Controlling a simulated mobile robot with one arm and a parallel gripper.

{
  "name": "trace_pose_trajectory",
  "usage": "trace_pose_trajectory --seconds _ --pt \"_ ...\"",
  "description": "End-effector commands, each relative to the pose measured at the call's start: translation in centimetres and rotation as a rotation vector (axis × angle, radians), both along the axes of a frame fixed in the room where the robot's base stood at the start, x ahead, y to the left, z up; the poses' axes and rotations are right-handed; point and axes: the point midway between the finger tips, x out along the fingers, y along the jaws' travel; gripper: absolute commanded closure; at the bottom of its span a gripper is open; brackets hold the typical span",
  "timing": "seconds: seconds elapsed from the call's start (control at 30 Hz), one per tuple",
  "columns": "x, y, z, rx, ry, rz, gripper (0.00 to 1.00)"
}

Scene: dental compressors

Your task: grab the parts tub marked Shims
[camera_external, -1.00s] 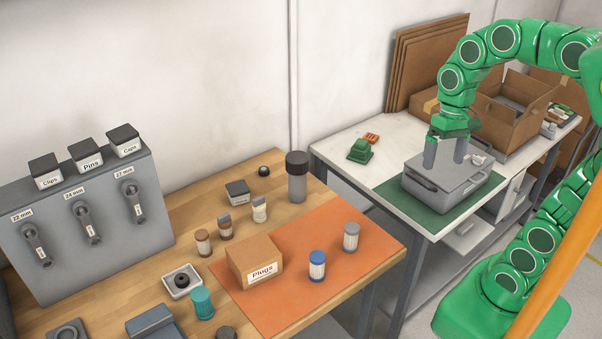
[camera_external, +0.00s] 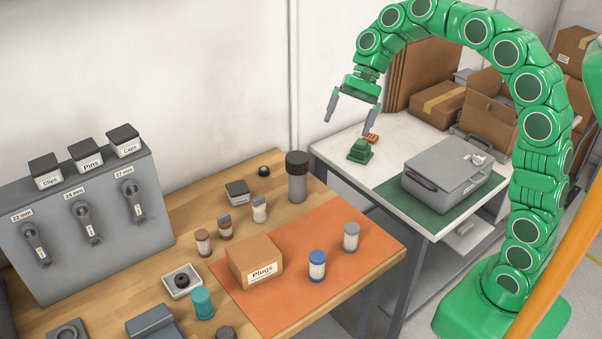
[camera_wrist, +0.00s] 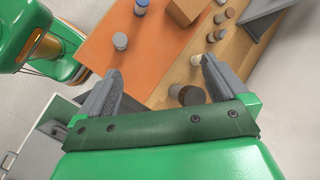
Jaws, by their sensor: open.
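No tub that I can read as Shims shows. My gripper (camera_external: 348,126) is open and empty, high near the white table's back left corner, apart from all these tubs. In the wrist view its spread fingers (camera_wrist: 161,71) point toward the bench, with nothing between them.
The wooden bench (camera_external: 190,240) holds an orange mat (camera_external: 340,270), a brown box marked Plugs (camera_external: 256,262), a tall dark-lidded cylinder (camera_external: 297,178) and several small jars. A grey case (camera_external: 446,178) lies on the white table (camera_external: 405,133). A gap separates bench and table.

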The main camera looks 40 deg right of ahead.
Motion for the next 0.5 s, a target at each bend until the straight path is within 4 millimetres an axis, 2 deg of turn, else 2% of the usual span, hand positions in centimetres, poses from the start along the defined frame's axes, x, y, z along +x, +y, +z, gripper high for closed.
trace_pose_trajectory --seconds 0.1,0.5 --pt "2.7 1.2 0.0 0.038 0.032 -0.046 0.00" --pt "10.9 4.9 -0.2 0.161 0.150 -0.192 0.00"
